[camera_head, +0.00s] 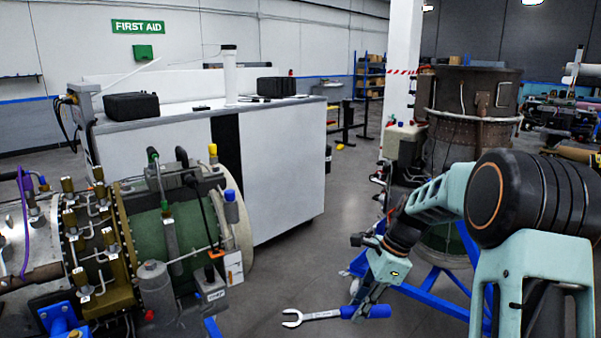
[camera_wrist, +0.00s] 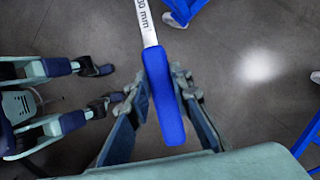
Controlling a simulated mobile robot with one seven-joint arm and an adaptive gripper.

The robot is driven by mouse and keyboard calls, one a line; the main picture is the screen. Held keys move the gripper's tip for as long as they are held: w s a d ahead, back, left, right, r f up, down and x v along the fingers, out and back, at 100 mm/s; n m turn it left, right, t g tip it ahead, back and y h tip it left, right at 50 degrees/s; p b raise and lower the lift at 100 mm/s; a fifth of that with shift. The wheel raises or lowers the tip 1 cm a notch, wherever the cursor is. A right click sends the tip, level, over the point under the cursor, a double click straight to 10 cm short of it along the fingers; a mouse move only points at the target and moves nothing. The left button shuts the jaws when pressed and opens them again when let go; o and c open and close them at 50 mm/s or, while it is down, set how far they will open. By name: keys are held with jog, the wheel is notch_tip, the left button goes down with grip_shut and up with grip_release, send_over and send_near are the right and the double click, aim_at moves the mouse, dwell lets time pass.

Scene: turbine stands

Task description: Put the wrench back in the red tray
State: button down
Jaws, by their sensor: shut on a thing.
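The wrench (camera_head: 318,315) has a silver open-ended head and shaft and a blue handle. In the head view it hangs level over the grey floor at the bottom centre, its jaw pointing left. My gripper (camera_head: 364,306) is shut on the blue handle. In the wrist view, the fingers of my gripper (camera_wrist: 160,90) stand on both sides of the wrench's handle (camera_wrist: 163,98). The shaft runs to the top edge and is marked "30 mm"; the wrench's jaw is out of that view. I cannot make out a red tray in either view.
A turbine (camera_head: 110,240) with pipes and fittings stands at the left. A white workbench (camera_head: 275,160) with black cases is behind it. A large brown-grey engine part (camera_head: 470,100) on a blue stand (camera_head: 430,299) is at the right. Open floor (camera_head: 300,260) lies between them.

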jog(key=s+f+n+g+h, duration=0.4)
jog(key=s+n, duration=0.4)
jog(key=n, duration=0.9)
jog(key=shift+s+a+f+n, duration=0.2)
jog(key=shift+s+f+n, duration=0.15)
jog(key=shift+f, duration=0.3)
jog(key=shift+d, duration=0.1)
